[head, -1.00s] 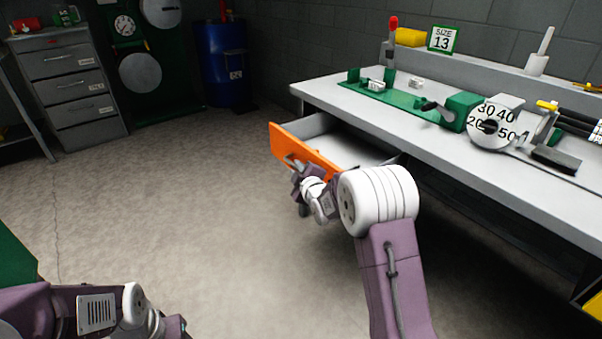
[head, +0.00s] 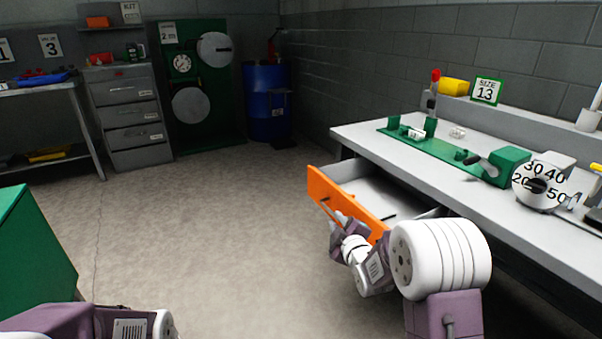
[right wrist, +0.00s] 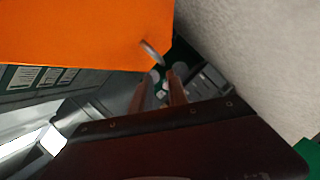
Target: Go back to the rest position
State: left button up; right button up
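My right gripper (head: 340,218) is beside the orange front of an open drawer (head: 345,203) under the workbench, close to its handle. In the right wrist view its two brown fingers (right wrist: 160,85) stand apart with nothing seen held between them. The grey handle (right wrist: 152,50) on the orange front (right wrist: 80,30) shows just beyond the fingertips; whether they touch it I cannot tell. My left arm (head: 125,325) shows at the bottom left edge; its gripper is out of view.
The workbench (head: 375,140) on the right bears a green plate, a dial and a size 13 sign (head: 487,90). A grey drawer cabinet (head: 125,115), a blue barrel (head: 267,100) and a green cabinet (head: 35,250) stand around. The floor (head: 220,220) in the middle is clear.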

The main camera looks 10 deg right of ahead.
jog(key=s+a+r, duration=0.2)
jog(key=s+r, duration=0.1)
jog(key=r, duration=0.1)
jog(key=s+f+m+g, duration=0.65)
jog(key=s+f, duration=0.25)
jog(key=s, duration=0.5)
jog(key=s+f+m+g, duration=0.6)
jog(key=s+f+g, duration=0.2)
jog(key=s, duration=0.7)
notch_tip(320, 180, up, 34)
jog(key=p, duration=3.4)
jog(key=shift+w, duration=0.25)
jog(key=shift+a+r, duration=0.1)
